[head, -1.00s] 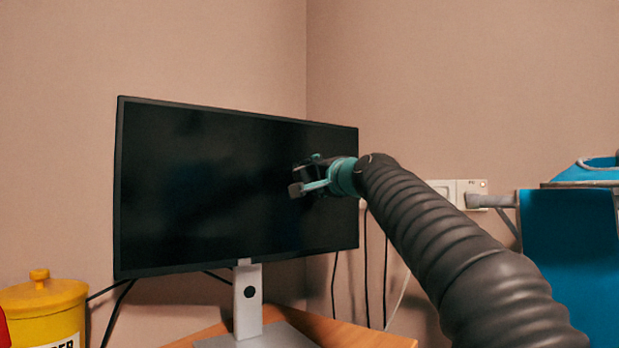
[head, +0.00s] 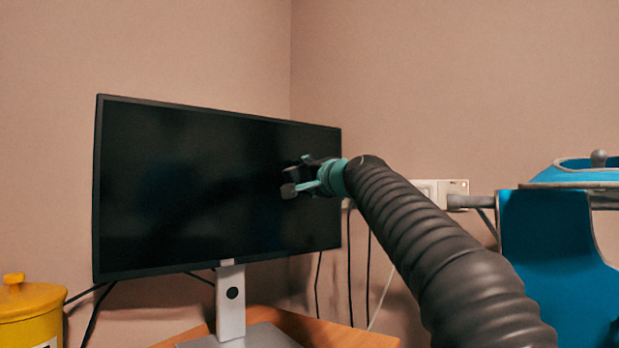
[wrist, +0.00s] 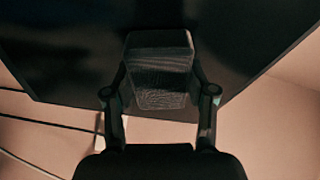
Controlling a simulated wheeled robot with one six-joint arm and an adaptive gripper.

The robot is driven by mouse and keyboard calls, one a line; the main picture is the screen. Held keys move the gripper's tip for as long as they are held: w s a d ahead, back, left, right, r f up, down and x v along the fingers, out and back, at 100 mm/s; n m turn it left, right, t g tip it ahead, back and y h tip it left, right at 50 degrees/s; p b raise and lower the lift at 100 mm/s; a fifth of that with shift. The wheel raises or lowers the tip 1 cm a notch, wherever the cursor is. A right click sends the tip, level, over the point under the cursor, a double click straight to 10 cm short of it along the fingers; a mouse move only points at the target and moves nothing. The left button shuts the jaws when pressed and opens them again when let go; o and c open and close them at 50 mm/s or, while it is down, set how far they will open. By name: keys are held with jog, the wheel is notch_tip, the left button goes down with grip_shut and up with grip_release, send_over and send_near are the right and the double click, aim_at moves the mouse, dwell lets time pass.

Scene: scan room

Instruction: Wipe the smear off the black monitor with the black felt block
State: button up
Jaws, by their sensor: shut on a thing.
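The black monitor (head: 200,190) stands on a grey stand at the left and middle of the head view. Its dark screen (wrist: 70,50) fills the top of the wrist view. My gripper (head: 300,182) is in front of the screen's right part. In the wrist view my gripper (wrist: 160,95) is shut on the black felt block (wrist: 160,65), with one finger on each side. The block's far end is toward the screen; I cannot tell whether it touches. No smear can be made out on the dark screen in either view.
A yellow lidded tub (head: 30,315) stands at the lower left. The monitor stand (head: 231,300) rests on a wooden desk (head: 330,333). Cables hang behind the monitor. A wall socket panel (head: 440,190) and a blue chair-like thing (head: 550,260) are at the right.

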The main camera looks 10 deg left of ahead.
aim_at(250, 175)
jog(key=shift+s+a+p, duration=1)
jog(key=shift+s+a, duration=1.7)
jog(key=shift+s, duration=0.05)
jog(key=shift+s+a+p, duration=0.35)
jog(key=shift+s+a, duration=0.15)
jog(key=shift+s, duration=0.05)
jog(key=shift+s+a+r+p, duration=0.1)
jog(key=shift+s+a+p, duration=0.9)
jog(key=shift+p, duration=0.25)
jog(key=shift+s+a, duration=0.1)
jog(key=shift+s, duration=0.2)
jog(key=shift+f, duration=0.2)
jog(key=b+v, duration=0.2)
jog(key=v, duration=0.4)
jog(key=shift+w+d+r, duration=0.2)
jog(key=shift+w+d, duration=0.15)
jog(key=shift+d, duration=0.05)
jog(key=shift+b, duration=0.3)
jog(key=shift+b+v, duration=0.65)
jog(key=shift+v, duration=0.8)
jog(key=shift+w+d, duration=0.1)
jog(key=shift+d, duration=0.05)
